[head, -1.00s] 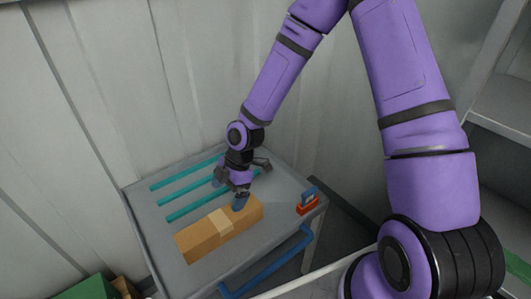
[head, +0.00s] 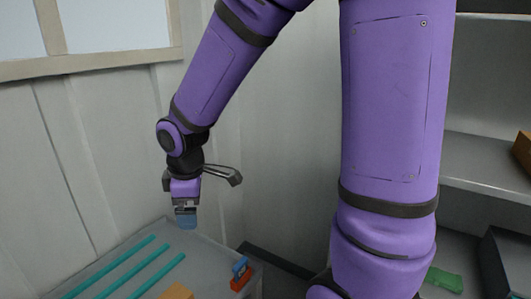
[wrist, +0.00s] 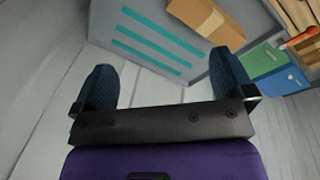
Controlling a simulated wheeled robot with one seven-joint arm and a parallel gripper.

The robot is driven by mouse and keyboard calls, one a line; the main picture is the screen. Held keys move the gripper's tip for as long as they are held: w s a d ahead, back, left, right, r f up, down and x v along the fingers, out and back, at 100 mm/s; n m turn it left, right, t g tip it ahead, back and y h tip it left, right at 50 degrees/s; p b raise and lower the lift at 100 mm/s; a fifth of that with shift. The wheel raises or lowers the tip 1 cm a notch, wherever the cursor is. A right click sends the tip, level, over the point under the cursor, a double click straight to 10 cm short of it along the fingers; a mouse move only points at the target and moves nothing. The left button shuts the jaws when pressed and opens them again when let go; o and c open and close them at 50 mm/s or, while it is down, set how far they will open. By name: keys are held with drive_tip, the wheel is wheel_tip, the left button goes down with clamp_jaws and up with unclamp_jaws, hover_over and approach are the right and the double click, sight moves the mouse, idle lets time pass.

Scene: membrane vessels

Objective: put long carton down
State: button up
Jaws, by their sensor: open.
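The long carton (wrist: 207,18) is a brown box with a lighter tape band, lying on the grey table top in the wrist view. In the head view only a corner of the carton (head: 177,292) shows at the bottom edge. My gripper (head: 186,222) hangs above the table's far part, apart from the carton. In the wrist view my gripper (wrist: 165,85) has its two blue-padded fingers wide apart with nothing between them. The grey table (head: 215,262) carries teal strips (head: 120,268) beside the carton.
A red and blue object (head: 240,275) sits at the table's right corner. Grey walls stand close behind the table. Shelves (head: 485,160) are at the right. Green (wrist: 280,85) and blue (wrist: 262,58) boxes show beyond the table in the wrist view.

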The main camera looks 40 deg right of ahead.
drive_tip(key=s+d+r+m+t, duration=0.1)
drive_tip(key=s+d+r+m, duration=0.2)
drive_tip(key=s+r+m, duration=0.2)
drive_tip(key=s+d+r+m+t, duration=0.2)
drive_tip(key=s+d+r+m, duration=0.2)
drive_tip(key=s+r, duration=0.6)
drive_tip(key=shift+s+r+m, duration=0.4)
drive_tip(key=shift+s+m, duration=0.75)
drive_tip(key=shift+m, duration=0.05)
